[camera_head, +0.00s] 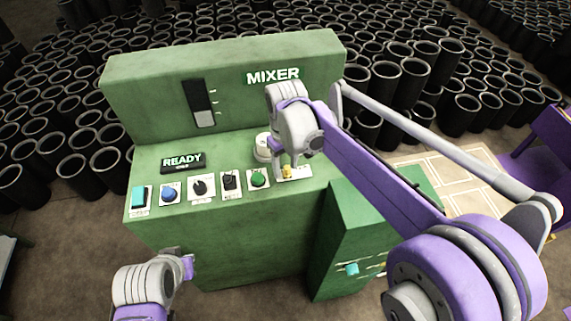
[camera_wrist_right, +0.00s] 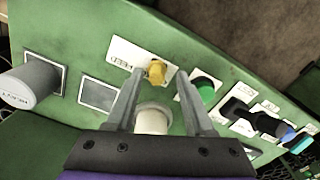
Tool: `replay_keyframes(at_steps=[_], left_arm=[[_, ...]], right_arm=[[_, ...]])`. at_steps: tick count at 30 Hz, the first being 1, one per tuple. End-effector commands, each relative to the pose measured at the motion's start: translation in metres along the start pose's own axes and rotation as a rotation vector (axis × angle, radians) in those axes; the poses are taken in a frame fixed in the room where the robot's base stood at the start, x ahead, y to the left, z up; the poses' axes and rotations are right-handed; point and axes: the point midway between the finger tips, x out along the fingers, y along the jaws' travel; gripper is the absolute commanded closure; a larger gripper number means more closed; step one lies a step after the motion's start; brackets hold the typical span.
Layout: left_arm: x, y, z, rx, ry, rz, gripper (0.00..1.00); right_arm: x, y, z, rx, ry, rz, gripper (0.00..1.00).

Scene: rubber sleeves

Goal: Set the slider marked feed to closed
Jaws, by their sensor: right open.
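The feed slider's yellow knob (camera_head: 287,172) sits on a white plate at the right end of the mixer's control row. In the right wrist view, the yellow knob (camera_wrist_right: 157,72) is by the word FEED on its white plate (camera_wrist_right: 124,52). My right gripper (camera_wrist_right: 160,76) is open, its fingers reaching toward either side of the knob; contact cannot be told. In the head view, the right gripper (camera_head: 281,163) hangs over the plate and hides part of it. My left gripper (camera_head: 187,266) is low in front of the machine; its jaws are unclear.
The green mixer (camera_head: 225,235) also bears a green button (camera_head: 258,178), a black rotary knob (camera_head: 202,188), a blue button (camera_head: 170,194) and a cyan switch (camera_head: 138,196). A pale cylinder (camera_wrist_right: 152,118) and a grey cylinder (camera_wrist_right: 30,85) rise near the slider. Black sleeves stand behind.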

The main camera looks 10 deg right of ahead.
Motion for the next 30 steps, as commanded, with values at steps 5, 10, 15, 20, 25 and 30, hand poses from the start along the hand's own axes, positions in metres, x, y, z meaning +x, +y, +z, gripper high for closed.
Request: replay_keyframes(at_steps=[5,10,15,20,25,30], left_arm=[[-0.001,0.000,-0.001,0.000,0.001,0.000,1.00],[-0.003,0.000,-0.003,0.000,0.003,0.000,1.00],[-0.005,0.000,-0.005,0.000,0.005,0.000,1.00],[-0.006,0.000,-0.007,0.000,0.006,0.000,1.00],[-0.006,0.000,-0.007,0.000,0.006,0.000,1.00],[-0.006,0.000,-0.007,0.000,0.006,0.000,1.00]], right_arm=[[-0.011,0.000,0.000,0.000,0.000,0.000,0.47],[-0.043,0.000,0.000,0.000,0.000,0.000,0.47],[-0.077,0.000,0.000,0.000,0.001,0.000,0.47],[-0.099,0.000,-0.001,0.000,0.001,0.000,0.47],[-0.108,0.000,0.000,0.000,0.000,0.000,0.47],[-0.108,0.000,0.000,0.000,0.000,0.000,0.47]])
